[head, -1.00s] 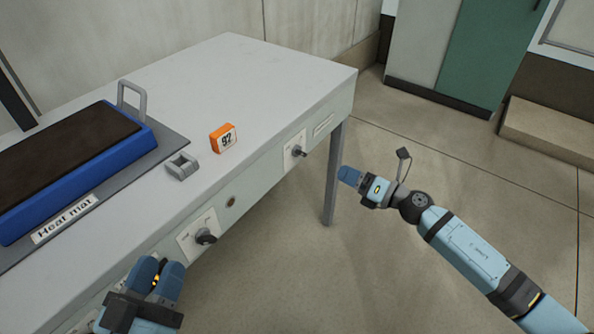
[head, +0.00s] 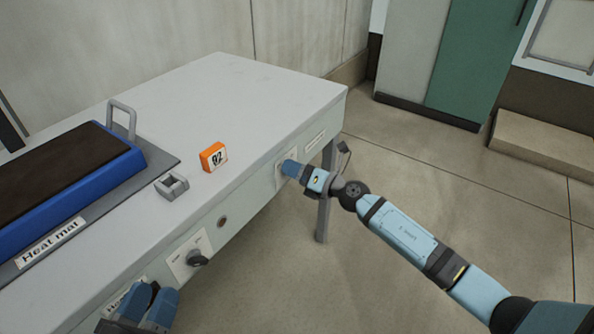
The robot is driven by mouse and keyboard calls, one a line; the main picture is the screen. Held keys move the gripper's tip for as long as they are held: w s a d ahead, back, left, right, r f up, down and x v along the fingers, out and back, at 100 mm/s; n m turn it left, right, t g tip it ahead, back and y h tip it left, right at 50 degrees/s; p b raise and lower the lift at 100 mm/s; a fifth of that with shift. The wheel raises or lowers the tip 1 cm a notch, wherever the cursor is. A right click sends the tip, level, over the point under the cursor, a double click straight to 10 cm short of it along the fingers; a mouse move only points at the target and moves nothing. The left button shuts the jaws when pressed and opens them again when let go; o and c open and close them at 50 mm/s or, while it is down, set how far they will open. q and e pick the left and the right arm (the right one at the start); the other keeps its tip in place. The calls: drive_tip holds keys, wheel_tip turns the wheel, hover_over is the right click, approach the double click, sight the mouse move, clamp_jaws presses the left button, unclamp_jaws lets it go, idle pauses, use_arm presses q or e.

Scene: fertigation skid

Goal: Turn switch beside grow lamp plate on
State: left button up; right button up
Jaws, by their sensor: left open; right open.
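A switch plate (head: 281,172) is on the table's front face near its right end. My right gripper (head: 288,168) is at this plate and covers its knob, which is hidden. A label plate (head: 315,142), too small to read, is just right of it. A second switch (head: 197,258) with a black knob is on a white plate further left. My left gripper (head: 152,298) is open and empty at the lower left, in front of another label plate (head: 126,297). Whether my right fingers touch the hidden knob cannot be told; that gripper is open.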

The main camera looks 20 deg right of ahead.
drive_tip(key=c, duration=0.9)
use_arm(q)
drive_tip(key=s+a+f+g+y+p, duration=0.3)
drive_tip(key=f+p, duration=0.6)
drive_tip(key=p, duration=0.7)
drive_tip(key=a+g+y, duration=0.2)
drive_tip(key=a+g, duration=0.1)
drive_tip(key=shift+a+y, duration=0.3)
use_arm(e)
drive_tip(key=m, duration=1.8)
drive_tip(key=shift+f, duration=0.35)
